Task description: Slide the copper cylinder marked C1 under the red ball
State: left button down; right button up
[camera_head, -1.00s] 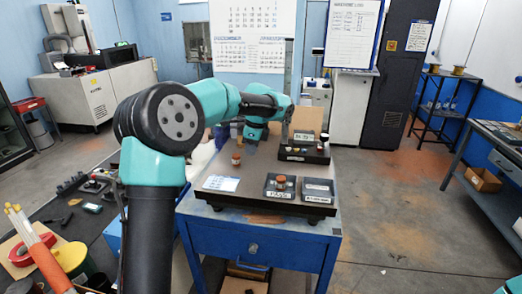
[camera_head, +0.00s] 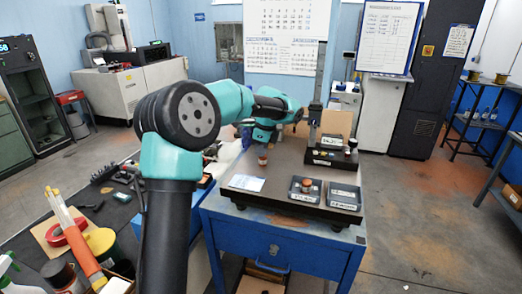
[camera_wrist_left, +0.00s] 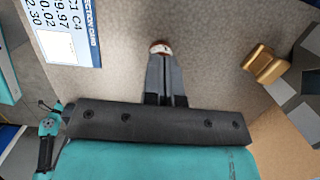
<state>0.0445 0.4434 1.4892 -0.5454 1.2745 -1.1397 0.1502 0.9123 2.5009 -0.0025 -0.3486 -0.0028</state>
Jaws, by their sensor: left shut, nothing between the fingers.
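A copper cylinder with a pale band (camera_head: 262,161) stands on the dark plate (camera_head: 240,205), left of centre. It also shows just past my fingertips in the left wrist view (camera_wrist_left: 160,47). Its mark is not readable, so I cannot tell if it is C1. My left gripper (camera_wrist_left: 165,68) is shut and empty, behind the cylinder; whether it touches is unclear. In the head view the gripper (camera_head: 256,145) is small and partly hidden. A second copper piece (camera_head: 308,184) sits in the left front tray (camera_head: 296,194). I cannot make out a red ball for certain. My right gripper is not in view.
A white printed card (camera_head: 246,183) lies at the plate's front left. A second labelled tray (camera_head: 344,197) stands front right. A dark block with small items (camera_head: 331,158) is at the back right, before a cardboard panel (camera_head: 337,122). A brass piece (camera_wrist_left: 263,64) is right of my fingers.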

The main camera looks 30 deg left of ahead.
pick_arm(q)
jog(key=d, duration=0.3)
jog(key=w+d, duration=0.1)
jog(key=d, duration=0.2)
jog(key=w+d+f, duration=0.1)
jog(key=d, duration=0.2)
jog(key=shift+w, duration=0.15)
jog(key=shift+w+r, duration=0.1)
jog(key=shift+r, duration=0.7)
jog(key=shift+r, duration=0.1)
jog(key=shift+r, duration=0.25)
jog(key=w+d, duration=0.1)
jog(key=d, duration=0.2)
jog(key=w+d, duration=0.1)
jog(key=d, duration=0.3)
jog(key=w+d, duration=0.1)
jog(key=d, duration=0.3)
jog(key=shift+w+d, duration=0.2)
jog(key=shift+d, duration=0.05)
